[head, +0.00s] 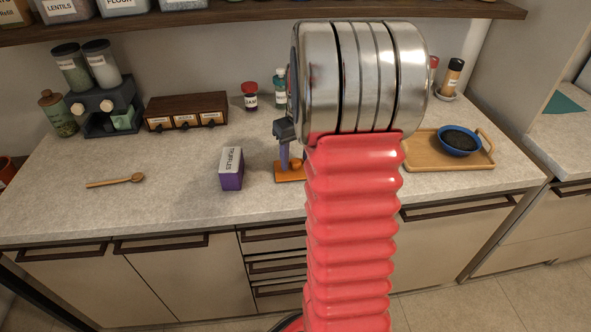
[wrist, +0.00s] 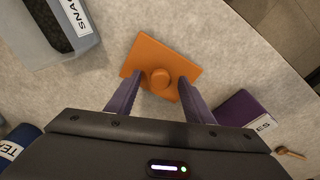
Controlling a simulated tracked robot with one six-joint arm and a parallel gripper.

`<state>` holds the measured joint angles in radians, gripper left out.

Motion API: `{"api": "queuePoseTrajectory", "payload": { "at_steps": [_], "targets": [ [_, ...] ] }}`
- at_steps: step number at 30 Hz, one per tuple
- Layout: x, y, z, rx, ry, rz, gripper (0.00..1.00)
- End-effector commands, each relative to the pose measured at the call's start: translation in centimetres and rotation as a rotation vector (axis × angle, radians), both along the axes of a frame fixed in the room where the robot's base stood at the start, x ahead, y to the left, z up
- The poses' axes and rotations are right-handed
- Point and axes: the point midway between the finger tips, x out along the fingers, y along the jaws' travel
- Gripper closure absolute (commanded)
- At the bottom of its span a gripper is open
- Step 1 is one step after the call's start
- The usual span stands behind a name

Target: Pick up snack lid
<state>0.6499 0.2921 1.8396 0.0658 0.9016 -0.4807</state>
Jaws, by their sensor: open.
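The snack lid is an orange square plate with a round knob. In the wrist view the lid (wrist: 180,62) lies flat on the counter, with its knob between and just beyond my fingertips. My gripper (wrist: 153,86) is open, its two purple fingers spread on either side of the knob, over or beside the lid's near corners. I cannot tell whether they touch it. In the head view the lid (head: 284,176) shows partly behind my red arm, and my gripper (head: 285,160) is above it, mostly hidden.
A purple-and-white truffles box (head: 231,169) stands left of the lid; it also shows in the wrist view (wrist: 240,109). A clear snack container (wrist: 58,32) with dark contents is close by. A wooden spoon (head: 116,181) lies far left. A tray (head: 420,161) with a blue bowl (head: 459,142) is right.

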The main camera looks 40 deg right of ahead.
Motion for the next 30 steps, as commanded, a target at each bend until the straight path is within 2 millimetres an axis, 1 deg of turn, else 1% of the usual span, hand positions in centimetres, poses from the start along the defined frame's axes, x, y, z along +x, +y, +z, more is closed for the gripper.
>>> {"api": "queuePoseTrajectory", "payload": {
  "at_steps": [14, 17, 30],
  "targets": [
    [0.02, 0.00, 0.03, 0.000, 0.000, 0.000, 0.52],
    [0.02, 0.00, 0.03, 0.000, 0.000, 0.000, 0.58],
    [0.02, 0.01, 0.03, 0.000, 0.000, 0.000, 0.89]
  ]
}}
